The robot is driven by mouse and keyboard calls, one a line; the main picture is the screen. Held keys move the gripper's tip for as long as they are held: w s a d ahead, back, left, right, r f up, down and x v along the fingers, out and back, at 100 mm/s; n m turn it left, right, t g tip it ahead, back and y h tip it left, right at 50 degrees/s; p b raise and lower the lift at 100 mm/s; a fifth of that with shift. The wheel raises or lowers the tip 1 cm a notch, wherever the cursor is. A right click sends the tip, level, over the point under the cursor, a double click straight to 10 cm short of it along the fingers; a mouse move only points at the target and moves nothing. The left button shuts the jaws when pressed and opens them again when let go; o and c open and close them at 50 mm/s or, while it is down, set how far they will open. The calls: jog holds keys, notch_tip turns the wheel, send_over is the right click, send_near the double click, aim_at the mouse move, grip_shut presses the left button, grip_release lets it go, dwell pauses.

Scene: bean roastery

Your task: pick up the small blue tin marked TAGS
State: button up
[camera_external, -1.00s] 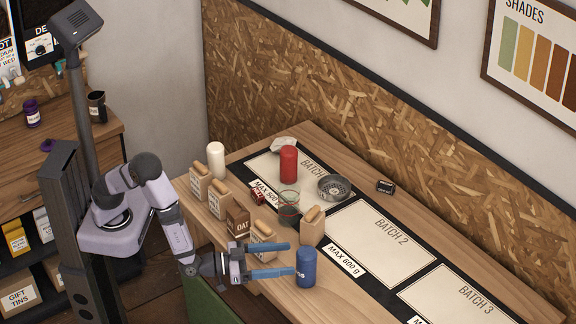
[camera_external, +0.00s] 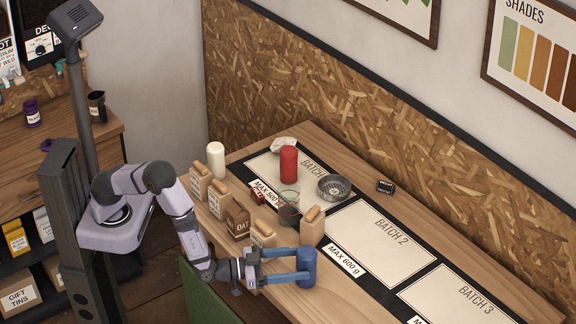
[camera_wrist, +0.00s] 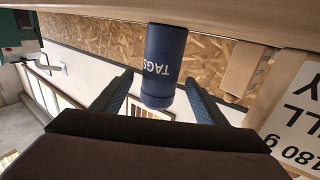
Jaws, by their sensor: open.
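The small blue tin (camera_external: 307,264) stands upright on the wooden table near its front edge, in front of the MAX 600 g strip. In the wrist view the tin (camera_wrist: 162,68) shows its TAGS lettering upside down. My gripper (camera_external: 306,266) is open, with its blue fingers reaching to the tin. In the wrist view the fingertips (camera_wrist: 162,80) lie on both sides of the tin, with gaps visible between. The tin's lower part is partly hidden by the near finger in the outside view.
A kraft bag (camera_external: 312,226) and another bag (camera_external: 263,236) stand close behind my gripper. The BATCH 2 mat (camera_external: 372,240) is clear.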

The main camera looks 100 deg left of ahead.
aim_at(307, 262)
jog(key=shift+p+x, duration=0.4)
jog(key=shift+x, duration=1.25)
jog(key=shift+c, duration=0.4)
jog(key=c, duration=1.3)
jog(key=shift+o, duration=0.2)
jog(key=shift+r, duration=0.15)
jog(key=shift+r+b, duration=0.8)
jog(key=shift+r, duration=4.15)
